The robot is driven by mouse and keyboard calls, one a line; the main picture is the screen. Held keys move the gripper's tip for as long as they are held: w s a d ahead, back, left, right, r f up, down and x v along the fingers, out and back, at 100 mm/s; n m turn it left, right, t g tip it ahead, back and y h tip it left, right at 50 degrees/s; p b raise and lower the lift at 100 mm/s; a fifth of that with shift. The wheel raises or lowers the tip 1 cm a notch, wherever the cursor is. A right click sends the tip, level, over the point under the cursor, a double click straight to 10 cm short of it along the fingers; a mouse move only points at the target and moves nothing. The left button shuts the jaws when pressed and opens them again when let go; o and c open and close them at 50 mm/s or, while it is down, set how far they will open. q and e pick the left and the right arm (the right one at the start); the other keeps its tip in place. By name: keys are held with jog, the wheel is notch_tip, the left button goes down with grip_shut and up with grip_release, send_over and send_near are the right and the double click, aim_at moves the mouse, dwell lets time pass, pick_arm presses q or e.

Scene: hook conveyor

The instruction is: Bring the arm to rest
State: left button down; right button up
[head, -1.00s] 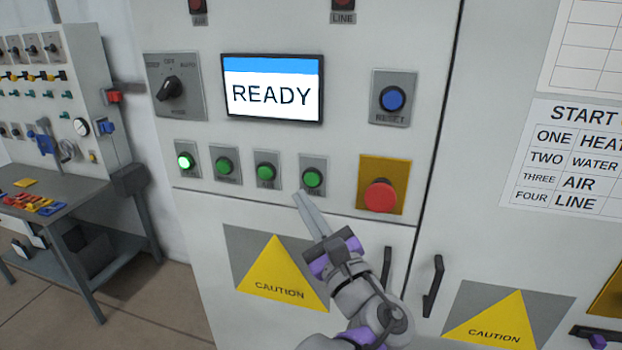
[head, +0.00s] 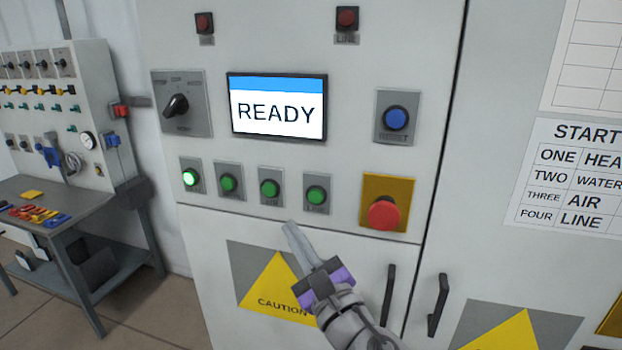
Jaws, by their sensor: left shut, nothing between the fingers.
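My left gripper (head: 290,226) is in the lower middle of the head view. Its fingers are together and hold nothing. The fingertips are below the row of green buttons, apart from them in the picture, in front of the cabinet's lower door (head: 215,226). The leftmost green button (head: 190,177) is lit; the rightmost green button (head: 317,195) is darker. The screen (head: 277,108) reads READY. My right gripper is not in view.
A red stop button (head: 383,214) on a yellow plate and a blue reset button (head: 396,118) are on the panel. Two door handles (head: 388,295) (head: 437,304) stick out at lower right. A workbench (head: 105,214) stands at left.

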pick_arm(q)
jog(key=s+a+f+n+g+h, duration=0.1)
jog(key=s+a+f+n+g, duration=0.4)
jog(key=a+f, duration=0.5)
jog(key=s+a+f+n+g+h, duration=0.1)
jog(key=s+a+f+n+g, duration=0.2)
jog(key=a+f+n+g, duration=0.45)
jog(key=s+f+n+h, duration=0.3)
jog(key=s+f+n, duration=0.2)
jog(key=f, duration=0.3)
jog(key=s+d+f+n+h, duration=0.1)
jog(key=s+f+n+h, duration=0.3)
jog(key=f, duration=0.5)
jog(key=s+n, duration=0.2)
jog(key=n, duration=0.1)
jog(key=shift+s, duration=0.2)
jog(key=shift+d+g, duration=0.1)
jog(key=shift+g, duration=0.15)
dwell(1.5)
